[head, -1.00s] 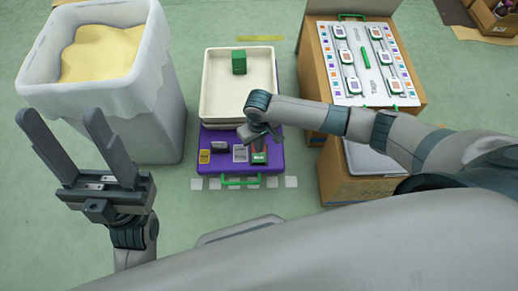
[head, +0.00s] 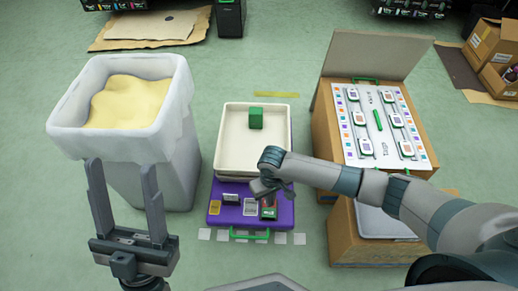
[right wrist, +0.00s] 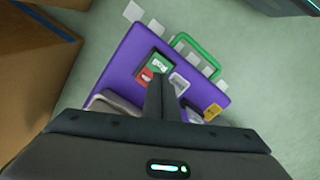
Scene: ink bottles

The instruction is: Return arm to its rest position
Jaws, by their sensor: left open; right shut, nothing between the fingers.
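My left gripper (head: 122,168) is open and empty, fingers up, in front of the white bin (head: 160,165).
A cream tray (head: 231,150) holding a green block (head: 256,118) stands behind the cards. Cardboard boxes (head: 325,120) stand to the right, close under my right arm; one carries a white board (head: 384,140) with several tags. Green floor is clear between tray and boxes.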

